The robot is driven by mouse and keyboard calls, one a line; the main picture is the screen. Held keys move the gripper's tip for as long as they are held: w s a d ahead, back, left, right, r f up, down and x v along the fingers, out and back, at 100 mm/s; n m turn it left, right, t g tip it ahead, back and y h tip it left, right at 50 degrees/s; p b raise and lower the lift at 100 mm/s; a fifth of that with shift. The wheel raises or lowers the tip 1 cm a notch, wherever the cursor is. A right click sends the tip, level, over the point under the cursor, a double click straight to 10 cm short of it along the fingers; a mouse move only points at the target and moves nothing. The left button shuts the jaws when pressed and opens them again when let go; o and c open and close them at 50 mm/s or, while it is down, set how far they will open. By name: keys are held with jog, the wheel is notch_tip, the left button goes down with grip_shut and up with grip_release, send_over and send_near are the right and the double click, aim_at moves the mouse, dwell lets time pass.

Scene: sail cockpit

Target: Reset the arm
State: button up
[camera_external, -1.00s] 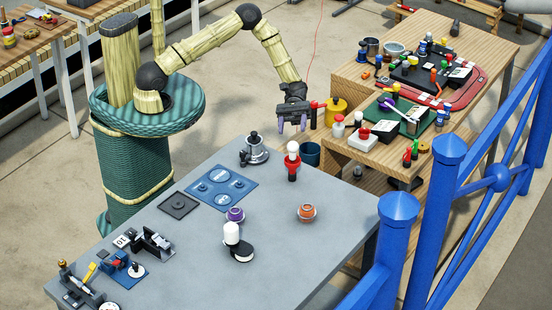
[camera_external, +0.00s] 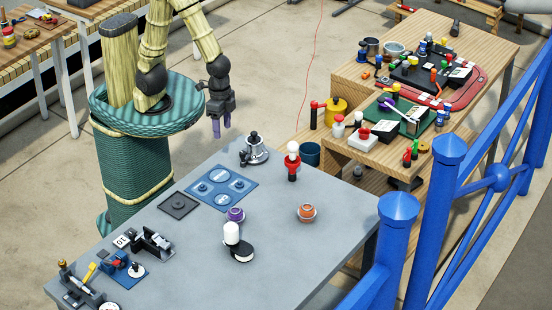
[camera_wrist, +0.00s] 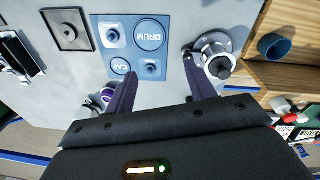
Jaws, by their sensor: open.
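My gripper (camera_external: 220,128) hangs fingers down in the external view, above and beyond the back edge of the grey table (camera_external: 330,205), close to my column. In the wrist view my gripper (camera_wrist: 158,88) shows two purple fingers spread apart with nothing between them. The blue mat (camera_wrist: 133,45), marked DRUM and CAP, lies below the fingers. It also shows in the external view (camera_external: 214,203). A silver winch-like drum with a black top (camera_external: 254,150) stands to the right of the gripper on the table; it also shows in the wrist view (camera_wrist: 218,62).
On the table stand a red part with a white ball top (camera_external: 292,162), an orange-and-white part (camera_external: 306,212), a purple part (camera_external: 236,215) and a white-topped black part (camera_external: 236,245). Fixtures fill the left end. A cluttered wooden bench (camera_external: 478,50) and blue railing (camera_external: 397,210) are at right.

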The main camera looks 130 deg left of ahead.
jog(key=r+m, duration=0.1)
jog(key=s+d+r+m+t, duration=0.1)
jog(key=shift+s+d+r+m+t+y, duration=0.2)
jog(key=shift+s+m+t+y, duration=0.1)
jog(key=shift+m+y, duration=0.1)
jog(key=shift+r+p, duration=0.35)
jog(key=shift+p, duration=0.05)
dwell(0.8)
